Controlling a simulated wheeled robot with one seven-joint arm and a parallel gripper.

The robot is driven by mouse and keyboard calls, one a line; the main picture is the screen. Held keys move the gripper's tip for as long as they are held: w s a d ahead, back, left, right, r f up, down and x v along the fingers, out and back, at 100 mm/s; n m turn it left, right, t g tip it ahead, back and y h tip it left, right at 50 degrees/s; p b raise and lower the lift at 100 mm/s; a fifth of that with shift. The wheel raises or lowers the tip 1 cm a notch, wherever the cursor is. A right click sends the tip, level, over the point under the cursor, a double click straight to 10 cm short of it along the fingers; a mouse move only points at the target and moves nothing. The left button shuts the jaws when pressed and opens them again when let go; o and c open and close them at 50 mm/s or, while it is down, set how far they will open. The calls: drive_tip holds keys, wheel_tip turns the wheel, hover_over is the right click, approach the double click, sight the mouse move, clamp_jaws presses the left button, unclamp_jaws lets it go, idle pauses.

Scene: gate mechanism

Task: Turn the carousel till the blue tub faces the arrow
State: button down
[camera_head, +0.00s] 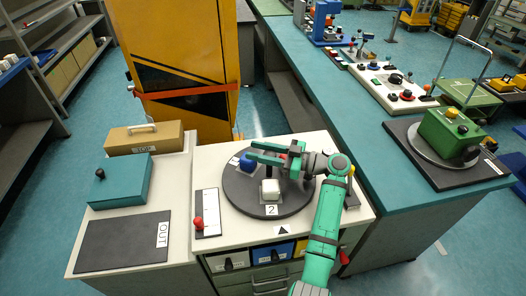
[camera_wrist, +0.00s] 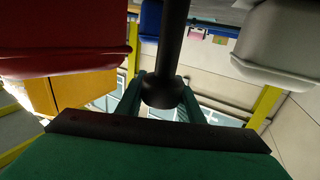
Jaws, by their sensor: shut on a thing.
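The carousel is a dark round disc (camera_head: 240,197) on the white cabinet top. The blue tub (camera_head: 246,161) sits at its back left, partly behind my gripper, and shows at the top of the wrist view (camera_wrist: 151,18). The white tub (camera_head: 270,187) is at the front, by a "2" label. A red tub (camera_wrist: 60,40) fills the wrist view's upper left and is mostly hidden in the head view. The black arrow (camera_head: 283,230) is at the cabinet's front edge, slightly right of the white tub. My gripper (camera_head: 262,153) is shut on the carousel's black upright post (camera_wrist: 172,45).
A red-knobbed slider panel (camera_head: 207,212) lies left of the disc. A teal box (camera_head: 120,181), a brown handled case (camera_head: 145,138) and a dark "OUT" mat (camera_head: 123,243) are farther left. Drawers (camera_head: 270,257) are below. A teal bench (camera_head: 375,150) stands at right.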

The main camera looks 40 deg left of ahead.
drive_tip(key=shift+f, duration=0.25)
drive_tip(key=c, duration=1.3)
unclamp_jaws()
drive_tip(key=shift+c, duration=0.2)
drive_tip(key=shift+o, duration=0.7)
drive_tip(key=shift+r, duration=0.15)
drive_tip(key=s+d+r, duration=0.8)
drive_tip(key=s+r, duration=0.3)
drive_tip(key=r, duration=0.2)
drive_tip(key=shift+s, duration=0.25)
drive_tip(key=shift+w+d, duration=0.1)
